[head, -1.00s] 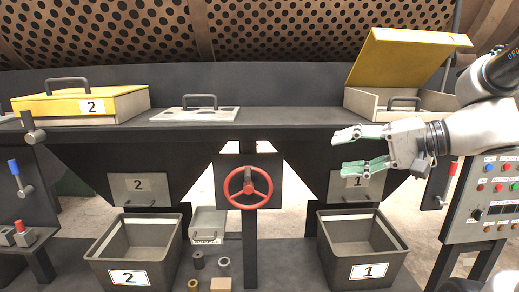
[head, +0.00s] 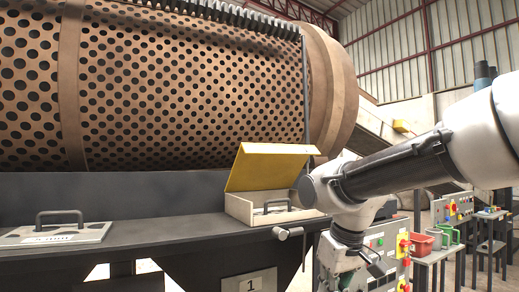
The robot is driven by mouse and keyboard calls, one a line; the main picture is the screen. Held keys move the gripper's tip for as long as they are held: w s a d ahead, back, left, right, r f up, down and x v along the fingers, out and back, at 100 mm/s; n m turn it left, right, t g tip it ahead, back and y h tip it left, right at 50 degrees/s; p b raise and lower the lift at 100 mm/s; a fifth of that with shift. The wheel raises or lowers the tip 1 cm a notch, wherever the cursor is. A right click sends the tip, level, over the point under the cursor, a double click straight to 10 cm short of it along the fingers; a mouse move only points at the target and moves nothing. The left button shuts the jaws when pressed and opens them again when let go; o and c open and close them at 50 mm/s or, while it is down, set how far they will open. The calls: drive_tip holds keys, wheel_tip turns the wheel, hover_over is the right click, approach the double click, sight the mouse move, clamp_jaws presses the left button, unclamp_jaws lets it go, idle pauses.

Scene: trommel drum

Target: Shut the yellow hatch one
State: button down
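The yellow lid of hatch one (head: 268,168) stands open, tilted up and back, above its pale box frame (head: 240,209) on the dark ledge. A dark handle (head: 277,204) shows inside the frame. A plate marked 1 (head: 250,283) is on the chute below it. My gripper (head: 342,268) hangs down at the lower right, to the right of the hatch and apart from the lid. Its fingertips run out at the bottom edge, so I cannot tell whether it is open. My arm covers the area right of the box.
The perforated drum (head: 190,90) fills the back. A flat grey cover with a handle (head: 57,234) lies on the ledge (head: 150,233) at left. A lever (head: 287,233) sticks out at the ledge front. A control panel (head: 392,242) and a side table with cups (head: 440,255) stand right.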

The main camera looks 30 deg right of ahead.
drive_tip(key=w+d+r+m+t, duration=0.1)
drive_tip(key=w+d+r+t, duration=0.25)
drive_tip(key=w+r, duration=1)
drive_tip(key=w+d+r+t, duration=0.2)
drive_tip(key=w+d+r, duration=0.2)
drive_tip(key=w+r, duration=0.95)
wheel_tip(320, 180, up, 17)
drive_tip(key=w+a+n+t, duration=0.1)
drive_tip(key=w+n+t, duration=0.1)
drive_tip(key=t, duration=0.1)
drive_tip(key=shift+y, duration=0.3)
drive_tip(key=x, duration=0.9)
drive_tip(key=shift+w+a+f, duration=0.1)
drive_tip(key=shift+w+f, duration=0.05)
drive_tip(key=shift+w, duration=0.05)
drive_tip(key=shift+s+f, duration=1.15)
drive_tip(key=shift+f, duration=0.15)
drive_tip(key=shift+s+f, duration=0.1)
drive_tip(key=shift+s, duration=0.05)
drive_tip(key=shift+s+f+t, duration=0.1)
drive_tip(key=shift+t, duration=0.15)
